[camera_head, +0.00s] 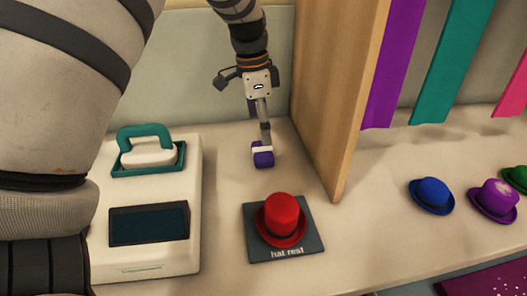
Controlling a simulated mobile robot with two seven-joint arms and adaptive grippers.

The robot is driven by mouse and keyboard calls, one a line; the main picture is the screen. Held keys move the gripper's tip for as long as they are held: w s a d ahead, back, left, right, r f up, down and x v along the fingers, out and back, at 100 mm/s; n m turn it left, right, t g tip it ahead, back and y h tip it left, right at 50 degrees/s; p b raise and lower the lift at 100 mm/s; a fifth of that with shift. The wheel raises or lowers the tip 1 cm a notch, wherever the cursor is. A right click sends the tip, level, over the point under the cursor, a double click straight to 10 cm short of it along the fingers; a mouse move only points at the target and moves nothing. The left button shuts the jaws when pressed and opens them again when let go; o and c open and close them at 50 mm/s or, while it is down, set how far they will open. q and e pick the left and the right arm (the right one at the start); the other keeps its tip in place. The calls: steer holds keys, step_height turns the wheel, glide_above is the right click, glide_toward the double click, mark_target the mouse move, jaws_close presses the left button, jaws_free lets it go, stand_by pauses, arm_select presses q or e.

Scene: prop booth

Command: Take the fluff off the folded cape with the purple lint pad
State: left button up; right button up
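A small purple block with a white band, which looks like the lint pad (264,159), is at the back of the counter, left of the wooden divider. My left gripper (265,143) points down at it, and its fingertips reach the white band. I see the fingers edge-on, so I cannot tell if they are closed on the pad, or whether the pad touches the counter. A dark magenta surface with pale specks (495,282), perhaps the folded cape, is cut off at the bottom right corner. My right gripper is out of view.
A red hat (281,219) sits on a dark hat rest (257,246). A white device (186,254) with a teal-handled piece (146,136) stands left. A wooden divider (335,90) separates this side from several hats, including a blue one (431,196), and hanging coloured strips (452,60).

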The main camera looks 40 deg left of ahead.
mark_target(262, 150)
arm_select(q)
steer(key=f, duration=0.6)
steer(key=shift+s+d+f, duration=0.2)
steer(key=shift+s+f, duration=0.05)
steer(key=shift+f, duration=0.1)
steer(key=shift+r, duration=0.1)
steer(key=c, duration=1.2)
